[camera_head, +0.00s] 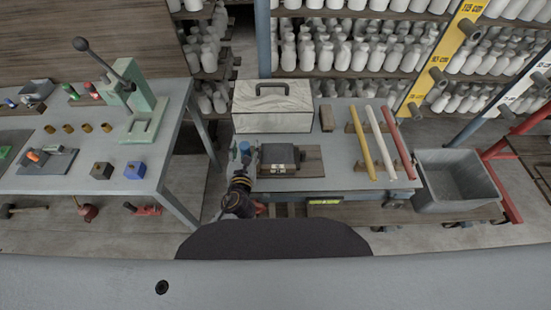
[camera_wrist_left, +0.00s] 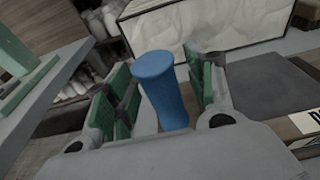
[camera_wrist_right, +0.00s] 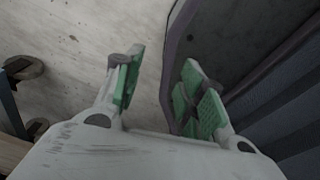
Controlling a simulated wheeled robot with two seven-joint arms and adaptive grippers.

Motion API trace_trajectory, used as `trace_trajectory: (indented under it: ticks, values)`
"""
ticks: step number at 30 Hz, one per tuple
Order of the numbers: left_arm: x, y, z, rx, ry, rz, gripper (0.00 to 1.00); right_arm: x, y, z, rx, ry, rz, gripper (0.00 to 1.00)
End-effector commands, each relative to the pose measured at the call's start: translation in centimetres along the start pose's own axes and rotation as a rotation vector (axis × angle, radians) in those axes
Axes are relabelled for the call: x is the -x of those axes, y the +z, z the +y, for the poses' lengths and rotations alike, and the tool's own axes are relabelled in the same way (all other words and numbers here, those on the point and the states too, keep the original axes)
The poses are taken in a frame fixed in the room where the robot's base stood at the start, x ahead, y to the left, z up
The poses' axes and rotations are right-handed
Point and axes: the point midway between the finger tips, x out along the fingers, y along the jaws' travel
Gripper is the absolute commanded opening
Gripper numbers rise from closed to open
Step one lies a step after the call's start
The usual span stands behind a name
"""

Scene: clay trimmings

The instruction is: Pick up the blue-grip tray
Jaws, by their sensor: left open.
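The blue-grip tray (camera_head: 279,157) is a dark grey, shallow block on a brown wooden board (camera_head: 313,161) on the middle table. Its blue grip (camera_head: 245,147) stands at the tray's left side. My left gripper (camera_head: 244,163) is at that grip. In the left wrist view the blue grip (camera_wrist_left: 160,85) stands upright between the open green-padded fingers, with visible gaps at both sides. The dark tray top (camera_wrist_left: 268,88) lies to the right there. My right gripper (camera_wrist_right: 160,90) is open and empty in the right wrist view, and is not in the head view.
A pale toolbox (camera_head: 272,107) stands behind the tray. Yellow, white and red rods (camera_head: 374,143) lie to its right. A grey bin (camera_head: 455,180) stands further right. A table with a green press (camera_head: 130,105) is at left, across a gap.

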Motion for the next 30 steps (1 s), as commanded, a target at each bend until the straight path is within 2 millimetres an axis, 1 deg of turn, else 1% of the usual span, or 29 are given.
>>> trace_trajectory:
  ticks: [3,8,9,15,21,30]
  values:
    - [0.0,0.0,0.0,0.000,0.000,0.000,0.55,0.0,0.4,0.3,0.001,0.003,-0.005,0.40]
    - [0.0,0.0,0.0,0.000,0.000,0.000,0.55,0.0,0.8,-0.1,0.000,-0.001,-0.010,0.40]
    - [0.0,0.0,0.0,0.000,0.000,0.000,0.52,0.0,0.7,-0.3,0.000,-0.003,-0.009,0.40]
    - [0.0,0.0,0.0,0.000,0.000,0.000,0.26,0.0,0.5,-1.0,-0.001,-0.011,-0.007,0.40]
    - [0.0,0.0,0.0,0.000,0.000,0.000,0.01,0.0,0.4,-1.2,-0.001,-0.013,-0.005,0.40]
    - [0.0,0.2,0.0,0.003,-0.001,-0.004,0.00,0.0,0.1,-1.1,-0.001,-0.012,-0.002,0.40]
